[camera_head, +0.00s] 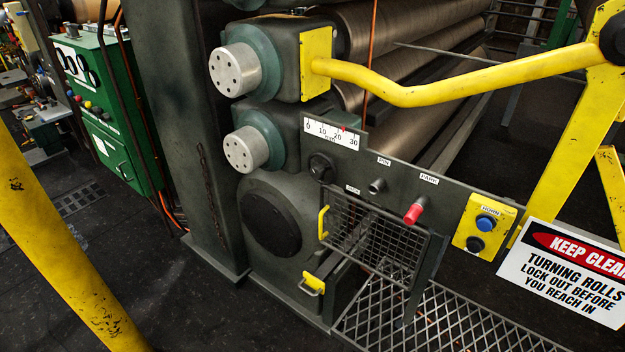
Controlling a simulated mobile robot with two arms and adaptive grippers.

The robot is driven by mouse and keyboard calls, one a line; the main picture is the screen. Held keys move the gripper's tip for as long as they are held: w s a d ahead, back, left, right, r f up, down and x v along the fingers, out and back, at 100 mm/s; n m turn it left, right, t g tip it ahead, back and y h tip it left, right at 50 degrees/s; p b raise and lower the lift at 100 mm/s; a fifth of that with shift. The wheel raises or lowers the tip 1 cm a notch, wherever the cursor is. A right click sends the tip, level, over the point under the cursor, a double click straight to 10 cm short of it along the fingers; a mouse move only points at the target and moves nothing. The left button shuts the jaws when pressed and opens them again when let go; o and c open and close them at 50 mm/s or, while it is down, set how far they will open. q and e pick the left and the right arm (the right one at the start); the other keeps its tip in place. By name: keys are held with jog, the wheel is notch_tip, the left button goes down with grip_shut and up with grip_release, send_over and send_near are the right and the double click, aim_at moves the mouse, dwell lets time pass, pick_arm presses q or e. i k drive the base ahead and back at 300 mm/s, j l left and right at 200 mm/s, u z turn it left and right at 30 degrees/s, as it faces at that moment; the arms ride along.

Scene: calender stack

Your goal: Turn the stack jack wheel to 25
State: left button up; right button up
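A white scale plate (331,134) marked 0, 10, 20 and 30 is on the machine's front. Its small red pointer (344,129) stands at or a little past 20; the exact reading is too small to tell. Below the plate is a dark round knob (322,167), near a label JACK (352,190); it looks like the jack wheel. Neither of my grippers is in view, and nothing touches the knob.
A wire-mesh guard (375,240) with a yellow handle hangs below the panel. A yellow bar (455,85) crosses above right. A yellow HORN box (482,228) and a warning sign (565,270) are at right. A yellow post (60,250) is at left. Floor is open at lower left.

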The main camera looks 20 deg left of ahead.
aim_at(318, 171)
jog(key=j+z, duration=0.35)
jog(key=k+j+z, duration=0.2)
jog(key=j+z, duration=0.2)
jog(key=k+j+z, duration=0.15)
jog(key=j+z, duration=0.2)
